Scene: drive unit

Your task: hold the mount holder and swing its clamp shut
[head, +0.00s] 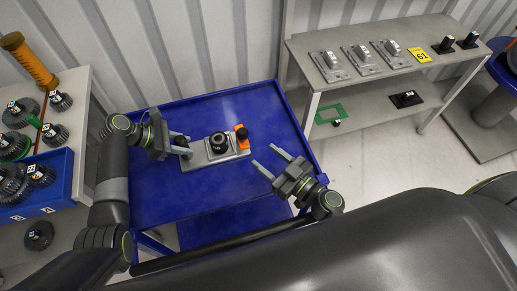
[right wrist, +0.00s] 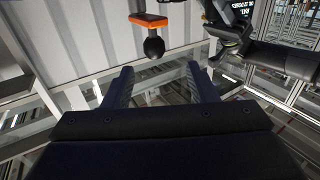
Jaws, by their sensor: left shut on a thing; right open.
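The mount holder (head: 200,159) is a grey metal plate on the blue cart, with a dark round part (head: 219,142) in its middle. Its orange clamp (head: 242,136) stands at the plate's right end. My left gripper (head: 184,146) is shut on the holder's left end. My right gripper (head: 268,160) is open and empty, to the right of the holder and apart from it, fingers pointing toward the clamp side. In the right wrist view, the clamp (right wrist: 149,20) with a black knob (right wrist: 153,47) shows beyond the open fingers (right wrist: 160,85). Whether the clamp is fully open is unclear.
The blue cart (head: 165,205) has free room around the holder. A grey bench (head: 390,80) at right carries several metal fixtures and a yellow sign (head: 420,55). A left shelf holds dark gears (head: 15,145) and a blue bin (head: 45,195).

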